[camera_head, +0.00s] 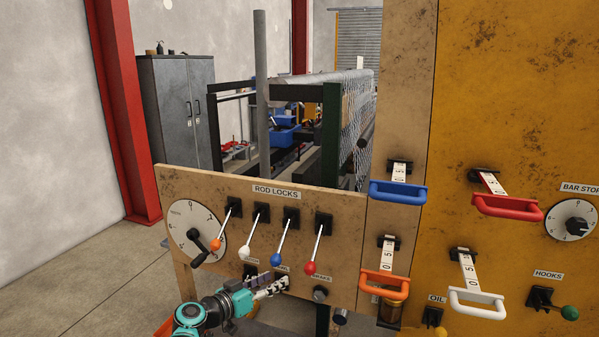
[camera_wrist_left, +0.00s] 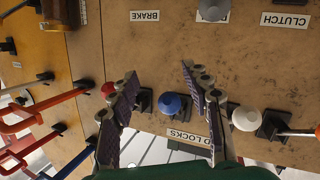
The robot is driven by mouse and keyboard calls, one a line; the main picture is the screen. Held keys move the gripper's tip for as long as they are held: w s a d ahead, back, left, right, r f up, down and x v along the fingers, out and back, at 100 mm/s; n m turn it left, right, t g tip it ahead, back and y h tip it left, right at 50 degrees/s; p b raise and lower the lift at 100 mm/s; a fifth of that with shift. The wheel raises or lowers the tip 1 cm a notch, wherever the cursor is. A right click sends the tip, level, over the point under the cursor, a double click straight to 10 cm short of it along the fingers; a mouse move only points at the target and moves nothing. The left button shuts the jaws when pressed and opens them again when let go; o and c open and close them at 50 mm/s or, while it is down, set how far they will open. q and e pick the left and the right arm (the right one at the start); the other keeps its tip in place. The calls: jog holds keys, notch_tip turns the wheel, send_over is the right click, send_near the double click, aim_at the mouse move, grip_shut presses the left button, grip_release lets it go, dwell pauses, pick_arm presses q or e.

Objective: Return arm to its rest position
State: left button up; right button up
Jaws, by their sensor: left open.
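My left gripper (camera_head: 270,287) comes in low at the bottom centre of the head view, in front of the tan panel (camera_head: 345,205). It is open and empty, with its fingers just below the lever with the blue knob (camera_head: 276,259). In the left wrist view the two fingers of my left gripper (camera_wrist_left: 158,72) stand wide apart. The blue knob (camera_wrist_left: 171,103) shows in the gap between them, and I see no finger closed on it. The lever with the red knob (camera_head: 310,268) is to the right in the head view. My right gripper is in neither view.
Levers with a white knob (camera_head: 244,254) and an orange knob (camera_head: 216,245) and a dial (camera_head: 194,228) share the panel. Blue (camera_head: 398,192) and orange (camera_head: 384,286) handles stick out at the right. Open floor (camera_head: 75,285) lies at the left.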

pick_arm(q)
jog(key=s+f+n+g+y, duration=0.2)
jog(key=s+g+y, duration=0.15)
jog(key=s, duration=1.25)
jog(key=s+a+f+n+g+y, duration=0.1)
jog(key=s+a+f+y, duration=0.2)
jog(key=s+a, duration=0.2)
jog(key=s+a+f+n+y, duration=0.2)
jog(key=s+a, duration=0.3)
jog(key=s, duration=0.5)
jog(key=shift+s+f+g+y, duration=0.35)
jog(key=shift+f+y, duration=0.1)
jog(key=shift+y, duration=0.4)
